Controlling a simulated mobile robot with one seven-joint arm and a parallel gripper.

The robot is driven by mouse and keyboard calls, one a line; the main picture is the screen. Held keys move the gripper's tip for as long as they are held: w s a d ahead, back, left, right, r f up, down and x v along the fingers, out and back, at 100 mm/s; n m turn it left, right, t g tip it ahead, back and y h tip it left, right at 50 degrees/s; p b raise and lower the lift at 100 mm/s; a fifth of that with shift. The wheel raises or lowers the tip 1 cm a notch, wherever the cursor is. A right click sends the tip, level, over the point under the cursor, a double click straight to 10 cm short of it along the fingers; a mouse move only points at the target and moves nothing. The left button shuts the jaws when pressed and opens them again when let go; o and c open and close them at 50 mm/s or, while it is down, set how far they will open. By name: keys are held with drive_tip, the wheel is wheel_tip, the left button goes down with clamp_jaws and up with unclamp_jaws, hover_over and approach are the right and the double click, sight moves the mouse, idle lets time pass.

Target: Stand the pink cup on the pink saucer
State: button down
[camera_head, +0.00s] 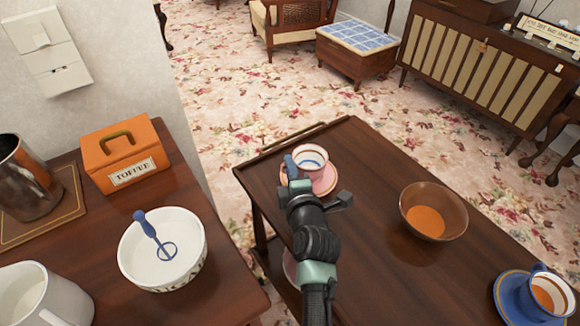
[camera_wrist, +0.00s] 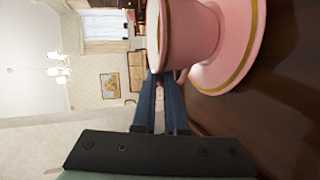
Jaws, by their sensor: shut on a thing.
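The pink cup (camera_head: 310,158) is upright over the pink saucer (camera_head: 326,181) near the far left corner of the dark wooden table. In the wrist view, turned on its side, the cup (camera_wrist: 188,32) has its foot at the saucer's middle (camera_wrist: 235,62). It looks seated there, but I cannot be sure they touch. My gripper (camera_wrist: 159,80) is shut on the cup at its near side, and the exact grip spot is partly hidden. In the head view my gripper (camera_head: 297,172) covers the near left part of the saucer.
A brown bowl (camera_head: 433,211) and a blue cup (camera_head: 549,294) on a blue saucer (camera_head: 512,300) stand to the right on the same table. A white bowl with a blue utensil (camera_head: 163,249) and an orange toffee tin (camera_head: 124,154) are on the left table.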

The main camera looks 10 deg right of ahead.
drive_tip(key=c, duration=1)
unclamp_jaws()
drive_tip(key=shift+o, duration=0.2)
drive_tip(key=shift+r+p, duration=0.2)
drive_tip(key=shift+p, duration=0.15)
drive_tip(key=d+v, duration=0.1)
drive_tip(key=v, duration=1.1)
drive_tip(key=w+a+r+m+t, duration=0.2)
drive_tip(key=a+r+m+t, duration=0.1)
drive_tip(key=r, duration=1)
drive_tip(key=w+a+r+m+t, duration=0.1)
drive_tip(key=a+r+m+t, duration=0.25)
drive_tip(key=r, duration=1.05)
drive_tip(key=s+a+r+m+t, duration=0.2)
drive_tip(key=s+r+m, duration=0.1)
drive_tip(key=r, duration=0.5)
drive_tip(key=s+a+r+m+t, duration=0.1)
drive_tip(key=s+r+m, duration=0.3)
drive_tip(key=r, duration=0.4)
drive_tip(key=s+a+r+m+t+y, duration=0.1)
drive_tip(key=s+a+r+m+t, duration=0.1)
drive_tip(key=s+r, duration=0.4)
drive_tip(key=shift+a+r+m+t, duration=0.35)
drive_tip(key=shift+a+r+m, duration=0.25)
drive_tip(key=shift+r, duration=0.35)
